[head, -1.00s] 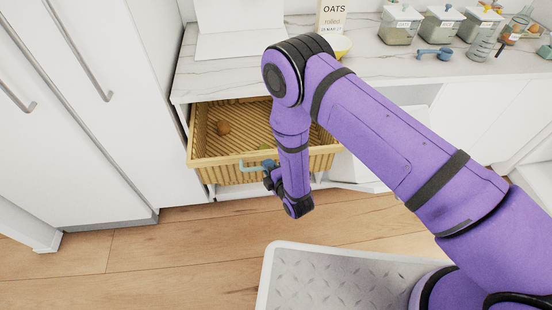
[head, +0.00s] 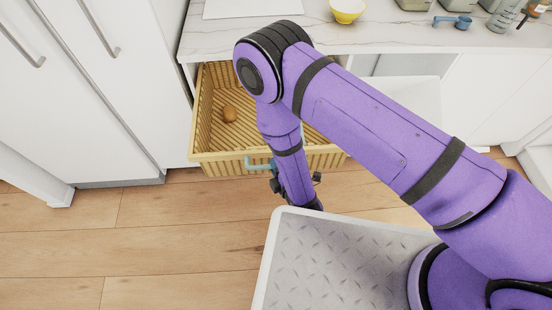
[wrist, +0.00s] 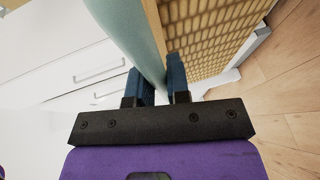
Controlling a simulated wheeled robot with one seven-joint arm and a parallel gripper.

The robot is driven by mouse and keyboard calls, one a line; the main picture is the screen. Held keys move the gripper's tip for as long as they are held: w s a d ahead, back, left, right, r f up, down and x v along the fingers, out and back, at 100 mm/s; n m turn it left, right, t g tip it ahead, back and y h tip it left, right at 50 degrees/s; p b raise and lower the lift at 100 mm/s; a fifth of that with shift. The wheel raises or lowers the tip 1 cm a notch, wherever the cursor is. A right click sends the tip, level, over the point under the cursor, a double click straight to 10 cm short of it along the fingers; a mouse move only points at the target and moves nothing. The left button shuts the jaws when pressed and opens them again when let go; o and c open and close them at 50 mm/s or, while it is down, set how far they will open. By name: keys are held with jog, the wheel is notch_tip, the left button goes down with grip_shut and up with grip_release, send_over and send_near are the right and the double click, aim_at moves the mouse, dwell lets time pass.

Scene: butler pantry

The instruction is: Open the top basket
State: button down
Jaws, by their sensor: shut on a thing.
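The top basket (head: 205,158) is a tan woven drawer under the counter, pulled far out, with its slatted inside showing. A brown round item (head: 230,115) lies in it. Its teal handle (head: 256,166) is on the front; in the wrist view the handle (wrist: 146,45) runs between my fingers, with the woven front (wrist: 205,40) to the right. My gripper (wrist: 160,85) is shut on the handle. In the head view my gripper (head: 276,182) is at the basket's front, partly hidden by my arm, which also covers the basket's right part.
The marble counter (head: 240,38) above holds a yellow bowl (head: 347,10), a blue scoop (head: 453,22) and several canisters. Tall white doors (head: 95,90) stand to the left. The wooden floor (head: 150,235) in front is clear.

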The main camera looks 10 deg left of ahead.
jog(key=shift+s, duration=0.2)
jog(key=c, duration=1.1)
grip_release()
jog(key=shift+d, duration=0.1)
